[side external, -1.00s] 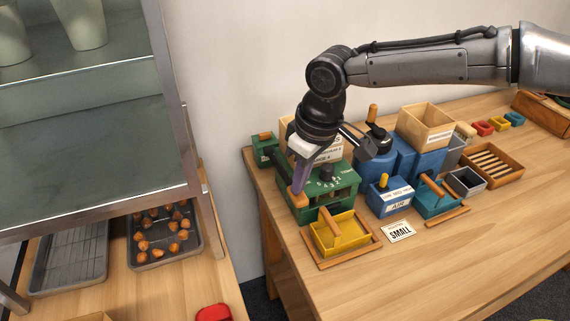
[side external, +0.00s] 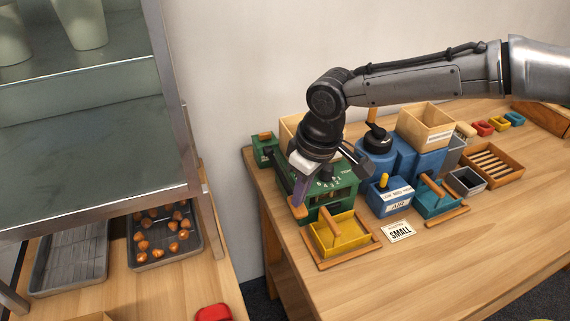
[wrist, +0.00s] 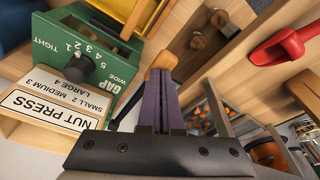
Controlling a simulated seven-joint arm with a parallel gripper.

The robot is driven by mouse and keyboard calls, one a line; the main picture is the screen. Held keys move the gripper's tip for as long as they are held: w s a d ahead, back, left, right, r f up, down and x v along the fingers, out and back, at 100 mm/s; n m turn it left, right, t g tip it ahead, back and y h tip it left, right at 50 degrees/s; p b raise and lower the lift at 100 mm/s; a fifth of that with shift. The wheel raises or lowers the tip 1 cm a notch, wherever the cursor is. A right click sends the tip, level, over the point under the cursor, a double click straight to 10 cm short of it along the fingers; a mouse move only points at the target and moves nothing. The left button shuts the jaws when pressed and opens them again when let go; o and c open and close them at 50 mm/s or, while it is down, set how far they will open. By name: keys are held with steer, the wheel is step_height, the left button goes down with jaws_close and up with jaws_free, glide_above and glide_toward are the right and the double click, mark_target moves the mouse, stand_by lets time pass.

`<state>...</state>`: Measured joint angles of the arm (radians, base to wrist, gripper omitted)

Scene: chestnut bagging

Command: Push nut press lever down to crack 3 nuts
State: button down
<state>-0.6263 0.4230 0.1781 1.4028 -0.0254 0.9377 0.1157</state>
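The green nut press (side external: 340,201) stands near the left end of the bench. In the wrist view its body (wrist: 105,55) shows a black GAP knob (wrist: 82,66) and a NUT PRESS label (wrist: 45,108). The lever's wooden handle (side external: 298,212) is at the press's left front; it also shows in the wrist view (wrist: 164,60). My gripper (side external: 299,196) points down over the handle. Its purple fingers (wrist: 161,78) are together, with their tips at the handle, apparently touching its top. Nuts inside the press cannot be made out.
A yellow wooden-handled tray (side external: 345,236) sits in front of the press. A blue machine (side external: 398,160) and a teal tray (side external: 438,203) stand to the right. Chestnuts lie in a dark tray (side external: 190,249) on the left counter. The bench front is clear.

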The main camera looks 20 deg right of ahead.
steer(key=shift+s+f, duration=0.2)
steer(key=shift+f, duration=0.75)
steer(key=shift+f, duration=0.3)
step_height(320, 180, up, 10)
steer(key=w, duration=0.1)
steer(key=shift+w+a+f, duration=0.1)
steer(key=shift+f, duration=0.1)
stand_by(0.4)
steer(key=shift+f, duration=1.05)
